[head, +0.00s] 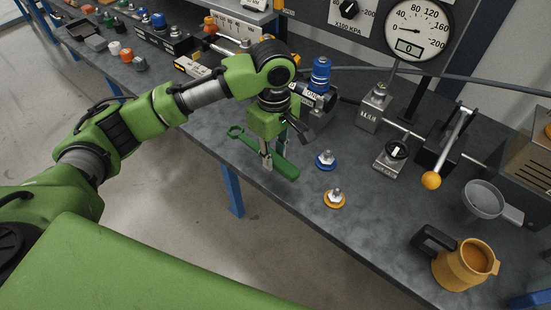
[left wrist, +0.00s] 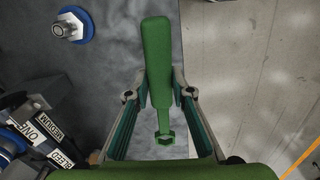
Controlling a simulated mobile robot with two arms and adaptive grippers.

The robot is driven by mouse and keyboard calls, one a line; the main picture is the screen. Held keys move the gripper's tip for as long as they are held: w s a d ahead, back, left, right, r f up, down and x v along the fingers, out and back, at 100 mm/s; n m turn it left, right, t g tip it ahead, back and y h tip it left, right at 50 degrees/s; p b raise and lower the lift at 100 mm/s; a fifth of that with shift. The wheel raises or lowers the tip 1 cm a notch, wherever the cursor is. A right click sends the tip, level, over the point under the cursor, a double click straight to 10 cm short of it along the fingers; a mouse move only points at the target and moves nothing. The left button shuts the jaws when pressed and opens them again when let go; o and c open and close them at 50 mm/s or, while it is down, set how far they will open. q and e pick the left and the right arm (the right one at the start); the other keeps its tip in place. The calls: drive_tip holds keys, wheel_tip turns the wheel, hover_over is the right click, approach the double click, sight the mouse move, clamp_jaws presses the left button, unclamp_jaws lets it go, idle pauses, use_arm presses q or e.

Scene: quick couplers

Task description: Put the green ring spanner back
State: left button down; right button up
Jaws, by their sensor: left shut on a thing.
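The green ring spanner (head: 284,169) is at the front edge of the bench in the head view, its ring end pointing up-left and its thick handle down-right. My left gripper (head: 267,160) points down over it and is shut on it. In the left wrist view the spanner (left wrist: 157,60) runs between the two fingers of my left gripper (left wrist: 160,94), handle at the top and ring end toward the palm. I cannot tell whether the spanner touches the bench. My right gripper is not in view.
On the bench (head: 290,215), a blue-based coupler (head: 326,160) and a yellow-based coupler (head: 334,198) stand right of the gripper. An orange jug (head: 463,265), a lever with an orange knob (head: 431,181) and a gauge (head: 418,30) are farther right. Small parts crowd the far left.

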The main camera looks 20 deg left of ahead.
use_arm(q)
drive_tip(key=shift+w+f, duration=0.9)
drive_tip(key=shift+f, duration=0.1)
drive_tip(key=shift+w+a+f+p, duration=0.1)
drive_tip(key=shift+w+f+p, duration=0.15)
drive_tip(key=shift+f+p, duration=0.4)
drive_tip(key=shift+w+f+p, duration=0.2)
drive_tip(key=shift+f+p, duration=0.3)
drive_tip(key=shift+p, duration=0.1)
drive_tip(key=shift+f, duration=0.7)
drive_tip(key=shift+f+p, duration=0.1)
drive_tip(key=shift+p, duration=0.2)
drive_tip(key=c, duration=1.8)
unclamp_jaws()
drive_tip(key=shift+s, duration=0.1)
drive_tip(key=shift+f, duration=0.1)
